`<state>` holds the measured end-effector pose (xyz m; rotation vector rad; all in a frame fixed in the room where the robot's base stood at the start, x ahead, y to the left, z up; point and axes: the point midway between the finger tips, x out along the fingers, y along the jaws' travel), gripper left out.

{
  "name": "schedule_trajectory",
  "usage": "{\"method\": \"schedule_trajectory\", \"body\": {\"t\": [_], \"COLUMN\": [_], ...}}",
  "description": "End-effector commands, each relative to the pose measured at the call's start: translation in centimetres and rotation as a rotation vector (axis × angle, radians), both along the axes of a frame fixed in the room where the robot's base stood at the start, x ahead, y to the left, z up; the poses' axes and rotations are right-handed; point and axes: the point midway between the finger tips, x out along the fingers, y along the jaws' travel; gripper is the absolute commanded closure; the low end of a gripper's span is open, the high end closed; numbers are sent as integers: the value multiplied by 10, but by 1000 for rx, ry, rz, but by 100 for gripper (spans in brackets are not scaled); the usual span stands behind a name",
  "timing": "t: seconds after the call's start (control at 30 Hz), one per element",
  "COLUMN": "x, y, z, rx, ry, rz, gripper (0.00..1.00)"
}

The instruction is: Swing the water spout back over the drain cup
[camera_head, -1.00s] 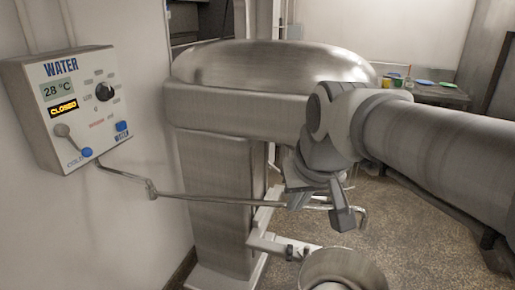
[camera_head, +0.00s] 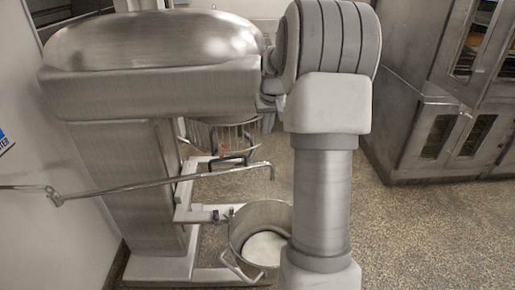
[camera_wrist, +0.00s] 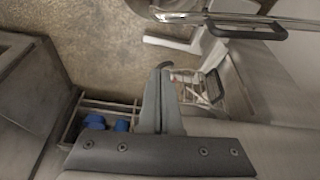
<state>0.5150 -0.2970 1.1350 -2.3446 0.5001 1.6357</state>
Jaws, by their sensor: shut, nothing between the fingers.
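The water spout (camera_head: 165,185) is a thin metal pipe. In the head view it runs from a joint at the left wall, across the front of the mixer column, to a bent-down tip. In the picture the tip lies above the mixer bowl (camera_head: 236,240), which has a pale content. I see no drain cup in either current view. My gripper (camera_wrist: 158,72) is shut and empty in the wrist view, its fingertips above the floor. In the head view my arm hides it. It is not holding the spout.
The large steel mixer (camera_head: 150,90) stands left of my arm, with a wire basket (camera_head: 222,135) below its head. Steel ovens (camera_head: 430,100) stand at the right. The floor between is clear. Blue items (camera_wrist: 95,122) sit in a rack in the wrist view.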

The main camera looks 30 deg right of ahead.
Motion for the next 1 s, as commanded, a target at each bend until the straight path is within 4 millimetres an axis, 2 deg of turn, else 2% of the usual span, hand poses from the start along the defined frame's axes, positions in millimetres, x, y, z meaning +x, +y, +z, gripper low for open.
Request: {"method": "schedule_trajectory", "body": {"t": [0.17, 0.27, 0.63, 0.8, 1.0], "x": [4, 8, 32, 11, -1], "y": [-6, -7, -17, -8, -3], "z": [-13, -28, -101, -99, -102], "rx": [3, 3, 3, 1, 0], "ry": [2, 4, 3, 2, 1], "rz": [-5, -4, -3, -4, -3], "gripper": [100, 100, 100, 100, 100]}}
